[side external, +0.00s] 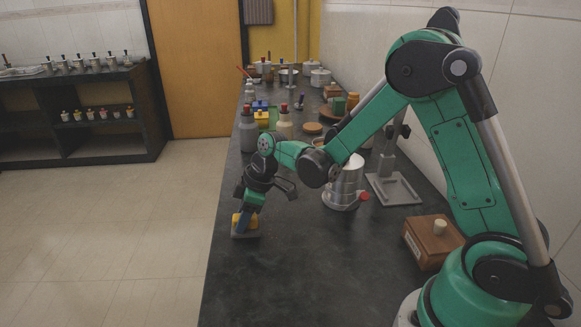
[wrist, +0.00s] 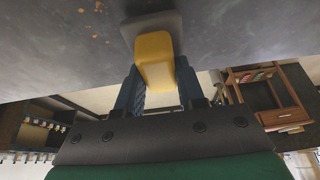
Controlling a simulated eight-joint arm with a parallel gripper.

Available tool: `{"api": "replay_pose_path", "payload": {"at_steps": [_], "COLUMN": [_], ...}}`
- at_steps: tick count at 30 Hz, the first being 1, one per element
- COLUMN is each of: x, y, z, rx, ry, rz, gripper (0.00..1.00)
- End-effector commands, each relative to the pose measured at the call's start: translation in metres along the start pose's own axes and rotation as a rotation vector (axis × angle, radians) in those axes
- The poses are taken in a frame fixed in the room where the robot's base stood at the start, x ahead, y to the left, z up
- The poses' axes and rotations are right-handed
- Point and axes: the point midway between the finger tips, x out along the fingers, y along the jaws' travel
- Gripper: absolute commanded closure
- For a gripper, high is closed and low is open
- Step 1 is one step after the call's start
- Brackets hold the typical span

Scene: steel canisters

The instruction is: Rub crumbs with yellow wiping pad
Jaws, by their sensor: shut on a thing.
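The wiping pad (wrist: 153,50) has a yellow grip block on a flat grey base. In the wrist view it sits between the two dark blue fingers of my gripper (wrist: 160,88), which is shut on the yellow block. In the side view my gripper (side external: 248,208) points down with the pad (side external: 236,220) at the left edge of the dark bench (side external: 300,270). The grey base is at or very near the bench top; I cannot tell if it touches. Small orange-brown crumbs (wrist: 98,6) lie on the bench beside the pad in the wrist view. The side view does not show them clearly.
A steel canister (side external: 343,190) stands right of my gripper, with a metal stand (side external: 394,188) behind it. A wooden box (side external: 432,240) sits near my base. Bottles (side external: 248,132) and pots crowd the bench's far part. The near left bench top is clear.

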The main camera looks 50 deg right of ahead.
Motion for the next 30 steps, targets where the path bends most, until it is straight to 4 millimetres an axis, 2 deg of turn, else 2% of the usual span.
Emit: {"api": "replay_pose_path", "payload": {"at_steps": [1, 18, 24, 30], "x": [-0.012, -0.057, -0.067, -0.068], "y": [-0.001, 0.0, -0.001, -0.001], "z": [-0.004, -0.022, -0.026, -0.027], "rx": [0.001, 0.0, 0.0, 0.0], "ry": [0.0, 0.0, 0.0, 0.0], "rz": [0.0, 0.0, 0.0, 0.0], "gripper": [1.0, 1.0, 1.0, 1.0]}}
